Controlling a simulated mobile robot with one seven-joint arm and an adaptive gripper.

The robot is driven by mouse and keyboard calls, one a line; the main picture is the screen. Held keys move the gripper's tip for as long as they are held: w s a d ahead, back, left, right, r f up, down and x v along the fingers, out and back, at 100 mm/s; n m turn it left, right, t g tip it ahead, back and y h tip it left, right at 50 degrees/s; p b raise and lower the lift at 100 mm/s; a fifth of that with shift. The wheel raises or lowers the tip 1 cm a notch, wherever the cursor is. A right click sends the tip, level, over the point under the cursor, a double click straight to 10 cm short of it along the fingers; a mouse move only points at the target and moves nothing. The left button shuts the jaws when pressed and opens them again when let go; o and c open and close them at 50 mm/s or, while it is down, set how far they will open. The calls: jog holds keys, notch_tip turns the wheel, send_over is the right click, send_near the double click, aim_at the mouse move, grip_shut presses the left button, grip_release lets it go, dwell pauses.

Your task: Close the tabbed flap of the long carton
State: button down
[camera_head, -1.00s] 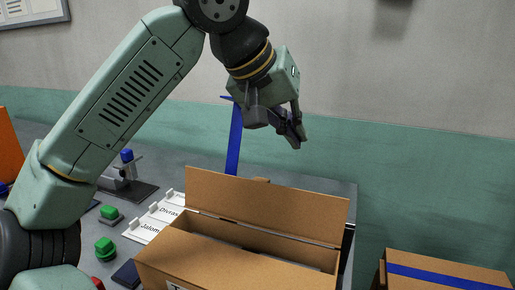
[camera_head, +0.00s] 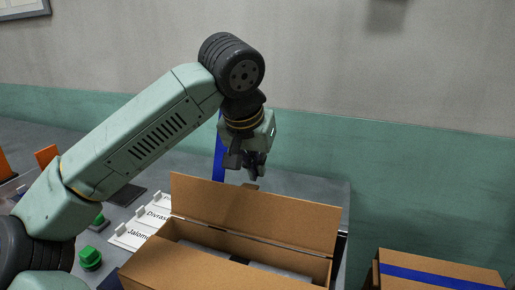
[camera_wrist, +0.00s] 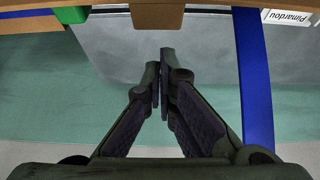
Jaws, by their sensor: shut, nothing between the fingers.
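The long carton (camera_head: 165,268) stands open on the table in the head view. Its tabbed flap (camera_head: 255,212) stands up along the far long side, with a small tab (camera_head: 250,186) at its top edge. In the wrist view the flap's edge (camera_wrist: 220,3) and its tab (camera_wrist: 157,15) show at the top. My gripper (camera_head: 256,172) is just behind and above the flap, pointing down, fingers together and empty. In the wrist view my fingertips (camera_wrist: 160,55) are below the tab in the picture; whether they touch the flap I cannot tell.
A blue upright strip (camera_head: 218,160) stands behind the carton, close to my gripper. A second carton with blue tape (camera_head: 440,275) stands at the right, apart from the table.

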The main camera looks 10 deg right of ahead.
jog(key=shift+s+a+r, duration=0.25)
jog(key=shift+s+a, duration=0.4)
jog(key=shift+s, duration=0.3)
jog(key=shift+s+a+r+t+h+b, duration=0.15)
jog(key=shift+s+a+t+h+b, duration=0.2)
jog(key=shift+t+b, duration=0.3)
jog(key=shift+d, duration=0.1)
